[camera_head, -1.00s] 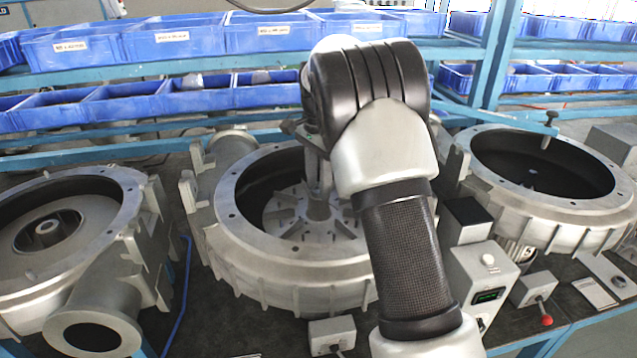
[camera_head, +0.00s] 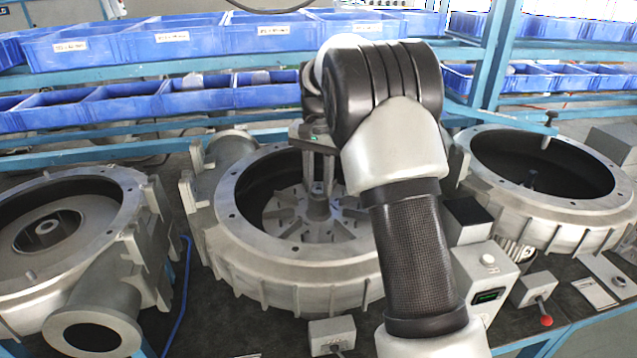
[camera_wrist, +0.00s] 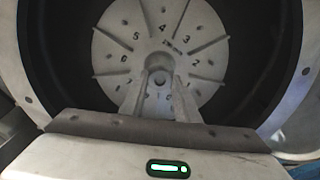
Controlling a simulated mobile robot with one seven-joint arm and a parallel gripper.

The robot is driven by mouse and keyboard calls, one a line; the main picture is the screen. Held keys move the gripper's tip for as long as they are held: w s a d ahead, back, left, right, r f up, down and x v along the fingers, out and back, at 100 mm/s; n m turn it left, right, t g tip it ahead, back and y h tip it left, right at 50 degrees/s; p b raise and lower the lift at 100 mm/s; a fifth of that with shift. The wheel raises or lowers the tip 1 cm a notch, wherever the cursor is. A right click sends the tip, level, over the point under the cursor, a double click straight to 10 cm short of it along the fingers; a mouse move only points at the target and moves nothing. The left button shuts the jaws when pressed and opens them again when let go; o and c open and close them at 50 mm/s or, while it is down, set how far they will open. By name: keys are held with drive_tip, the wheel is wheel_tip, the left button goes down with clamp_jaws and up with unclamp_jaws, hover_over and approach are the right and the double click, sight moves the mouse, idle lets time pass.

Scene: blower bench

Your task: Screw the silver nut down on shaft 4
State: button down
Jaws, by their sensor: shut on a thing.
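A grey finned impeller (camera_head: 290,222) lies inside the middle blower housing (camera_head: 232,240). A raised hub stands at its centre. My gripper (camera_head: 318,190) reaches down into this housing, with its fingertips at the top of the hub. In the wrist view the two fingers (camera_wrist: 159,82) close in on a small round grey piece (camera_wrist: 159,62) at the hub, which looks like the silver nut; the fingers partly hide it. The impeller face (camera_wrist: 125,40) carries numbers, among them 4 at upper right of the hub. The shaft under the nut is hidden.
Another open housing (camera_head: 75,195) stands at the left and one (camera_head: 545,215) at the right. Control boxes (camera_head: 483,280) stand front right, and a small box (camera_head: 332,335) at the front. Blue bins (camera_head: 170,45) fill the shelves behind. The housing rim (camera_wrist: 38,75) surrounds my gripper.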

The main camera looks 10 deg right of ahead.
drive_tip(key=m, duration=1.1)
drive_tip(key=shift+m, duration=0.4)
drive_tip(key=m, duration=0.5)
drive_tip(key=shift+m, duration=0.4)
drive_tip(key=m, duration=0.6)
drive_tip(key=c, duration=1.7)
unclamp_jaws()
drive_tip(key=shift+o, duration=0.2)
